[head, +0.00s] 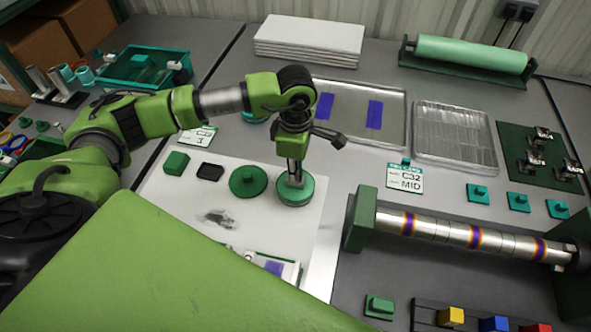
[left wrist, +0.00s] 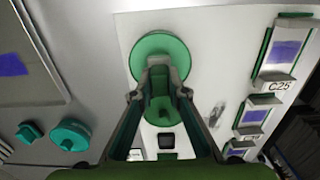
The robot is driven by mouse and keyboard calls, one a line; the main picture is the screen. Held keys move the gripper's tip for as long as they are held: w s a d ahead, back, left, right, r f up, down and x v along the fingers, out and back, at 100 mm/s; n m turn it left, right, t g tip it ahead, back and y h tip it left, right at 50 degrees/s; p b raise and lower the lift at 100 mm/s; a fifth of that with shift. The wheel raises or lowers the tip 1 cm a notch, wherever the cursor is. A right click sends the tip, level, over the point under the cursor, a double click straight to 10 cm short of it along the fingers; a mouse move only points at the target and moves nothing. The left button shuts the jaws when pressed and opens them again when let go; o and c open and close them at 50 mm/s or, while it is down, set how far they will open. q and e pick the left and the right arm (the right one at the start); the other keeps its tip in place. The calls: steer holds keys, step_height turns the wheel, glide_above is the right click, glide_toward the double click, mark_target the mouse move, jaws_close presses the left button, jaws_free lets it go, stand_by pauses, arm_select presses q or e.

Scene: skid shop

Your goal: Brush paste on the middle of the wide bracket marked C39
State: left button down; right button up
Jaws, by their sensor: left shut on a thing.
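My left gripper (head: 294,180) points down over a round green tub (head: 295,193) on a white sheet. It is shut on a small green piece, perhaps a handle; the fingers hide most of it. In the left wrist view the gripper (left wrist: 160,80) overlaps the rim of the tub (left wrist: 160,43). A green disc with a knob (head: 248,181) lies apart, left of the tub. Brackets with blue-violet patches lie at the right in the left wrist view; one bracket (left wrist: 285,60) reads C25. I cannot read C39 anywhere. My right gripper is not in view.
The white sheet (head: 180,215) also bears a green block (head: 176,163), a black square (head: 210,172) and a grey smear. A card (head: 404,178) reads C32 MID. A banded metal shaft (head: 470,236) lies right. A metal tray (head: 345,95) stands behind.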

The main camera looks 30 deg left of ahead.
arm_select(q)
steer(key=shift+s, duration=0.1)
steer(key=shift+r+p, duration=0.6)
steer(key=shift+r, duration=0.3)
steer(key=shift+r+p, duration=1.25)
steer(key=shift+r, duration=1.35)
steer(key=shift+d+r+m, duration=0.2)
steer(key=shift+r+m, duration=0.1)
steer(key=shift+m, duration=0.3)
steer(key=s+d+r+m, duration=0.3)
steer(key=s+r+m, duration=0.5)
steer(key=m, duration=1.1)
steer(key=shift+s+d+r+m, duration=0.35)
steer(key=shift+s+m, duration=0.05)
steer(key=shift+s, duration=0.35)
